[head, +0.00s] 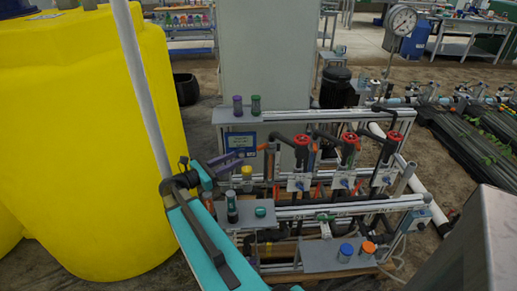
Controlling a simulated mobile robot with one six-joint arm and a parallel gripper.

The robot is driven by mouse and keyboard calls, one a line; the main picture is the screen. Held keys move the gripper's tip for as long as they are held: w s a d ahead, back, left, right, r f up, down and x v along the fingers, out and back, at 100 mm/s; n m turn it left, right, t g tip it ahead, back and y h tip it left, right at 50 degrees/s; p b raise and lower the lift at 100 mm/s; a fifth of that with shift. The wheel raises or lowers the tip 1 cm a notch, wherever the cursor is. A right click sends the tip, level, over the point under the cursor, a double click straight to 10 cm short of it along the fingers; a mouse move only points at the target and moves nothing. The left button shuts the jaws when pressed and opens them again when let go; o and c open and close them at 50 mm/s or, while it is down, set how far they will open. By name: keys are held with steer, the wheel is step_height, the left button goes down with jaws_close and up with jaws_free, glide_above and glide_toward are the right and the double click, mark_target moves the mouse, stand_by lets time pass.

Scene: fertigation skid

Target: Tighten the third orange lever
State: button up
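Several small orange levers show on the grey pipe skid. Three lower ones stand in a row: a left one (276,192), a middle one (317,191) and a right one (357,187). More orange parts show higher up, among them one at the upper left (262,147). I cannot tell which lever counts as the third, or how tight any is. My gripper (229,159) appears at the end of my teal arm, left of the skid and apart from the lower levers. Its fingers are small and partly hidden, so its opening is unclear.
Three red handwheels (348,138) top the skid's black valves. Bottles stand on a grey plate (242,117) and on lower shelves. A large yellow tank (85,130) fills the left. A pressure gauge (402,20) stands at the upper right. A grey metal corner blocks the lower right.

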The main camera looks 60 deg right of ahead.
mark_target(257, 149)
steer(key=shift+d, duration=0.15)
steer(key=shift+p+x, duration=1)
steer(key=shift+x, duration=5.8)
steer(key=shift+r, duration=0.1)
jaws_close()
